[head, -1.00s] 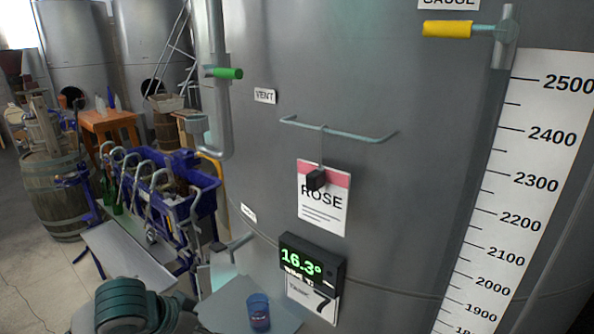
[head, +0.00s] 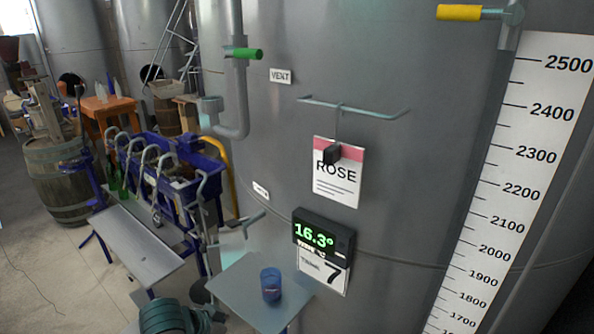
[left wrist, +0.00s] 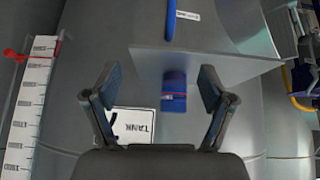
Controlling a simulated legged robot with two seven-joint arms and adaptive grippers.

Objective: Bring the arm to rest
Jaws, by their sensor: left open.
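My left gripper (left wrist: 160,82) is open in the left wrist view, its two dark fingers spread with nothing held between them. A blue cup (left wrist: 174,92) shows beyond and between the fingers; no contact is visible. In the head view the cup (head: 271,286) stands upright on a small grey shelf (head: 237,279) by the tank. My right gripper is in neither view.
The big steel tank (head: 420,190) fills the right, with a thermometer display (head: 322,238), a ROSE card (head: 338,185) and a level scale. A blue bottling machine (head: 165,175) and a barrel (head: 60,180) stand left. Open floor (head: 60,280) lies at lower left.

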